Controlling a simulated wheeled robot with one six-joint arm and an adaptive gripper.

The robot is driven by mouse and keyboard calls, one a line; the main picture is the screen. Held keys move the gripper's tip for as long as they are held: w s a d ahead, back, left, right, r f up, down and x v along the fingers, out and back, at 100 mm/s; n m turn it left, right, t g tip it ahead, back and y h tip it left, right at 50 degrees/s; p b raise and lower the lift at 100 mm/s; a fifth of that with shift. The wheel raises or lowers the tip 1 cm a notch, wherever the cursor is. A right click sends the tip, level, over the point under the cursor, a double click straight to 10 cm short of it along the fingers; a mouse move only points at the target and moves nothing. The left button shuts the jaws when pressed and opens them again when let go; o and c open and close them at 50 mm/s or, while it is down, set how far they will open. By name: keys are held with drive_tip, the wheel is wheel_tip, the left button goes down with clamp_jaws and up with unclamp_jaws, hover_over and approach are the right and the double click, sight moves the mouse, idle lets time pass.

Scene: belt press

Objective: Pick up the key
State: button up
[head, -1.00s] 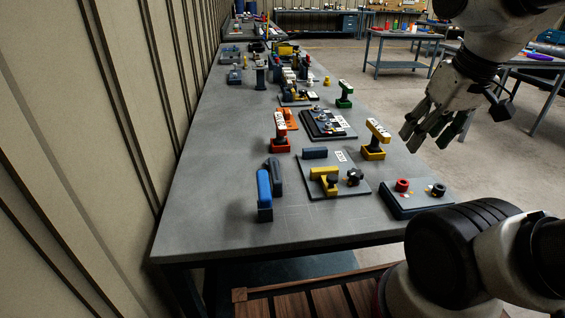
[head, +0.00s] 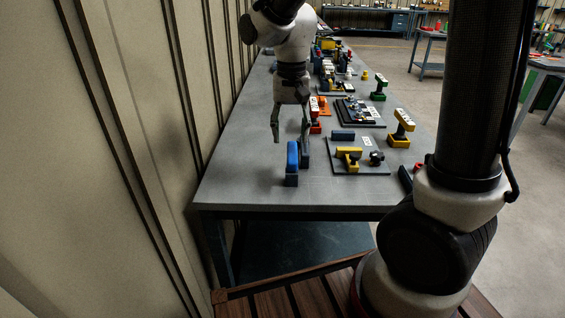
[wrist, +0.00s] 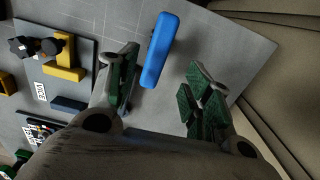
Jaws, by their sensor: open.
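Nothing is labelled as a key; a blue bar with rounded ends (head: 292,160) is the likeliest one. It stands near the table's near left part, raised on a dark base. In the wrist view the blue bar (wrist: 160,42) lies slightly tilted between the lines of my fingers. In the wrist view my gripper (wrist: 162,62) shows a gap on both sides of the bar. I cannot tell its exact height above the bar.
A dark grey bar (head: 304,159) stands close to the blue one, partly behind my right finger. A plate with a yellow clamp (head: 348,156) lies to the right. A wall runs along the left.

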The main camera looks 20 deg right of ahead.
sight(292, 148)
drive_tip(key=shift+f, duration=0.15)
drive_tip(key=f, duration=0.7)
drive_tip(key=shift+w+d+f, duration=0.25)
drive_tip(key=shift+d, duration=0.1)
drive_tip(key=shift+c, duration=0.2)
clamp_jaws()
